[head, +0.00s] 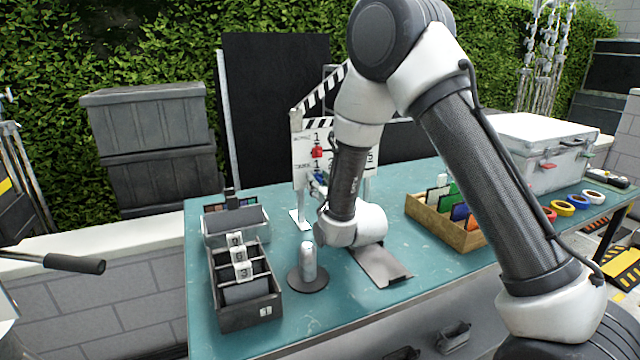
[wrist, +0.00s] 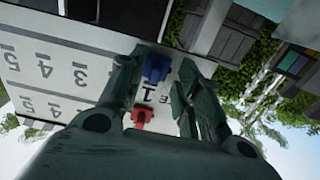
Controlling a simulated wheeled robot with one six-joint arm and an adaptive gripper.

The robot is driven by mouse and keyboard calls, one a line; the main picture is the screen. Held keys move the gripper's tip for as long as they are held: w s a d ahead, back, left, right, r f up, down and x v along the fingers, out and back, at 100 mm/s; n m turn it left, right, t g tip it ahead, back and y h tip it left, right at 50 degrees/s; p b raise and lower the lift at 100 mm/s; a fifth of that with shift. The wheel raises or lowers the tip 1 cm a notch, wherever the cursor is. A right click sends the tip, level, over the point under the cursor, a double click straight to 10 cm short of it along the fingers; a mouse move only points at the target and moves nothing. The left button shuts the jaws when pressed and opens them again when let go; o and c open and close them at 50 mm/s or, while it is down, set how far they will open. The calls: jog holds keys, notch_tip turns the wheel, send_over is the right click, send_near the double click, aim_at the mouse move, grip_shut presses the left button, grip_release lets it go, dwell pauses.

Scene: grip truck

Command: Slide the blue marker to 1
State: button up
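A white clapperboard slate (head: 303,152) with a striped top stands upright at the back of the teal table, partly hidden by my arm. Its red marker (head: 317,152) sits near a 1. The blue marker (head: 320,177) is lower, beside my gripper (head: 321,189). In the wrist view the slate (wrist: 50,65) shows rows of numbers. The blue marker (wrist: 157,68) lies between the tips of my gripper (wrist: 155,72), with gaps on both sides. A 1 shows between it and the red marker (wrist: 145,116). My gripper is open; contact with the blue marker cannot be told.
A numbered dark tray (head: 250,316) and a grey cylinder on a round base (head: 308,278) stand at the front left. A wooden box (head: 428,212) of coloured cards, tape rolls (head: 563,208) and a white case (head: 540,150) are to the right.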

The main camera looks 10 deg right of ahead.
jog(key=v, duration=0.7)
jog(key=shift+d, duration=0.1)
jog(key=s+d+r+m+g+h, duration=0.1)
jog(key=s+d+r+g+h, duration=0.2)
jog(key=d, duration=0.4)
jog(key=s+d+r+m+g, duration=0.1)
jog(key=s+d+r+g, duration=0.25)
jog(key=d+r, duration=0.3)
jog(key=s+d+r+g+h, duration=0.1)
jog(key=s+d+g, duration=0.2)
jog(key=s, duration=1)
jog(key=s+d+r+m+g+h, duration=0.1)
jog(key=s+d+g, duration=0.2)
jog(key=s+d, duration=0.6)
jog(key=s, duration=0.4)
jog(key=shift+s+d+r+m+h, duration=0.2)
jog(key=shift+s+m+h, duration=0.1)
jog(key=shift+s, duration=0.05)
